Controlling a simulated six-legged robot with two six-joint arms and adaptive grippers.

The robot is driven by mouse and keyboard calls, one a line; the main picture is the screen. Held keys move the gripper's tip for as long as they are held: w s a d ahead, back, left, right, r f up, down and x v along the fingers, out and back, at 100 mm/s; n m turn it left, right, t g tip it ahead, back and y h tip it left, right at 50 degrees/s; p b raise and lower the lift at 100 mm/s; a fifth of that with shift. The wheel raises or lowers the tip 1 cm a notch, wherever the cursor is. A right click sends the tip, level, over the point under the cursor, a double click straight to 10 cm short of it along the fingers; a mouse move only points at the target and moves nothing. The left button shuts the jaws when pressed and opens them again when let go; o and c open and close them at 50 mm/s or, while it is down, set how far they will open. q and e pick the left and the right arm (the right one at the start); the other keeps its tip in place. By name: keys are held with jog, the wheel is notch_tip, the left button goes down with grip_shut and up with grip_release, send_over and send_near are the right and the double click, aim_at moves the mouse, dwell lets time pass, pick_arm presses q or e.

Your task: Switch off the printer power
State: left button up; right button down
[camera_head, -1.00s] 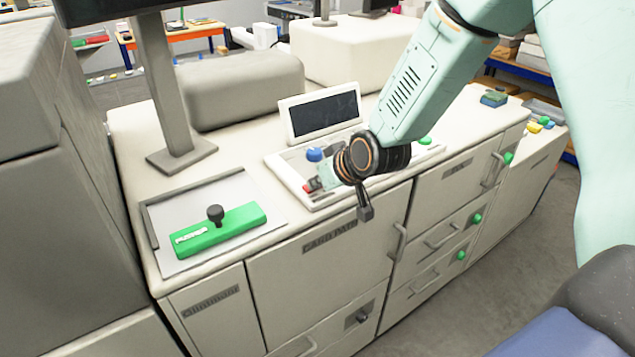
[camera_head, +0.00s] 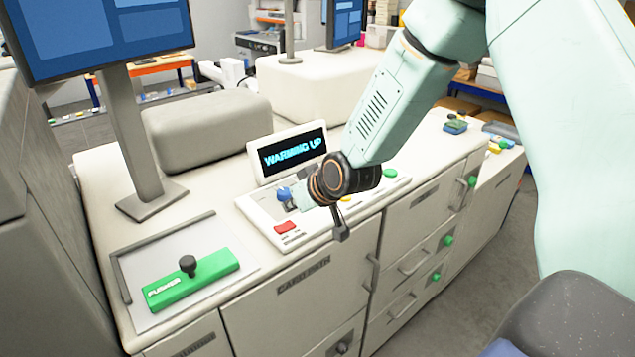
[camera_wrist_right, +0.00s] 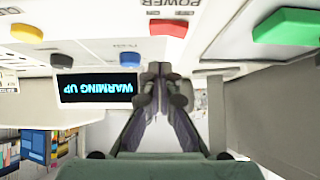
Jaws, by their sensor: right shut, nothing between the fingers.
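The printer's control panel (camera_head: 258,222) lies on the white machine top. The red power button (camera_head: 285,227) is at its front left; in the right wrist view it shows beside the word POWER (camera_wrist_right: 168,27). The small display (camera_head: 292,153) behind the panel is lit and reads WARMING UP; it also shows upside down in the right wrist view (camera_wrist_right: 97,88). My right gripper (camera_head: 297,201) is over the panel, near the blue button (camera_head: 284,194), behind and right of the red button and apart from it. Its fingers (camera_wrist_right: 160,72) are shut and empty. My left gripper is out of view.
A green PUSHER block (camera_head: 195,279) with a black knob sits in a grey tray (camera_head: 226,228) at left. A lit blue monitor (camera_head: 95,35) stands on a post (camera_head: 140,140). Yellow and green (camera_head: 390,173) buttons lie right of my gripper. A grey cover (camera_head: 205,128) is behind.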

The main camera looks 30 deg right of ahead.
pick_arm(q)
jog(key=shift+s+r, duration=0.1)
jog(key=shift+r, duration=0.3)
pick_arm(e)
jog(key=v, duration=1)
jog(key=shift+d, duration=0.35)
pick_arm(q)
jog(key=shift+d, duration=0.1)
pick_arm(e)
jog(key=shift+a+r+y, duration=0.2)
jog(key=shift+a+y, duration=0.3)
jog(key=shift+a, duration=0.3)
jog(key=shift+d+f, duration=0.1)
jog(key=shift+d, duration=0.05)
